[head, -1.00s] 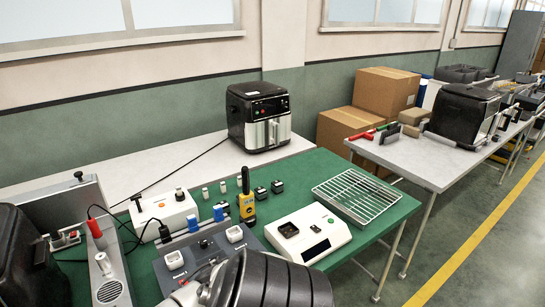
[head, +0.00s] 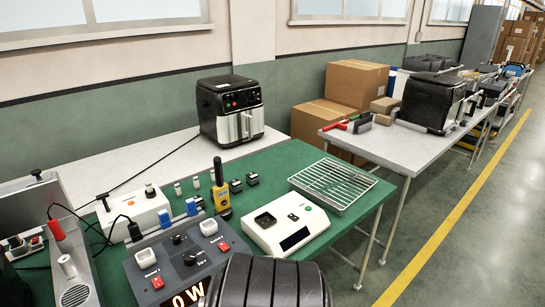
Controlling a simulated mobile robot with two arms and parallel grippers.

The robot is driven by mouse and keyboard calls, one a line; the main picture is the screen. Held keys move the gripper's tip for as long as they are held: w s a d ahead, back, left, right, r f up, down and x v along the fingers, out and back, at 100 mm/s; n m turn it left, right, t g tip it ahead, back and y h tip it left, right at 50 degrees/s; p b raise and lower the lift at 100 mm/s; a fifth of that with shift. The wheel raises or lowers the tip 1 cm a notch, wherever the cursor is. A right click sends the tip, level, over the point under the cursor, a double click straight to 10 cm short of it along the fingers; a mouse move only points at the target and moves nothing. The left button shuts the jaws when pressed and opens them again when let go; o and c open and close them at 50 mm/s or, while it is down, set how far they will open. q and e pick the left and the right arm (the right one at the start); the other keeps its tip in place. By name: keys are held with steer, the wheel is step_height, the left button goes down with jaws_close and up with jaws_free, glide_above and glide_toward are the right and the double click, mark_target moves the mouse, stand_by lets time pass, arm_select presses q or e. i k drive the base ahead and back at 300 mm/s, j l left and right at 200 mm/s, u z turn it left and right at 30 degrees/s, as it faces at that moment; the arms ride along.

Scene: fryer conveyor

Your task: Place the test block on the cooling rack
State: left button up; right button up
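The cooling rack (head: 332,185) is a silver wire rack at the right end of the green mat, and it looks empty. Two small dark blocks, one (head: 235,186) nearer and one (head: 252,179) farther, stand near the mat's back edge. A dark square piece (head: 265,219) sits on the white device with a display. I cannot tell which of these, if any, is the test block. Neither gripper shows. A black ribbed part at the bottom middle seems to be my own arm and hides the front of the mat.
A white display device (head: 300,238) stands in front of the rack. A yellow handheld unit (head: 221,195) stands upright left of it. A control panel (head: 190,262) with red switches is front left. An air fryer (head: 230,108) stands behind. Floor is free to the right.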

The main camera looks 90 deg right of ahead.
mark_target(333, 179)
steer(key=k+l+z, duration=0.1)
steer(key=l+z, duration=0.35)
steer(key=k+l+z, duration=0.1)
steer(key=l+z, duration=0.2)
steer(key=z, duration=0.15)
steer(key=l+z, duration=0.45)
steer(key=l, duration=0.45)
steer(key=i+l+z, duration=0.1)
steer(key=l, duration=0.4)
steer(key=i+l, duration=0.1)
steer(key=l, duration=0.35)
steer(key=i+l+z, duration=0.1)
steer(key=l, duration=0.35)
steer(key=i+l, duration=0.1)
steer(key=l, duration=0.4)
steer(key=z, duration=0.05)
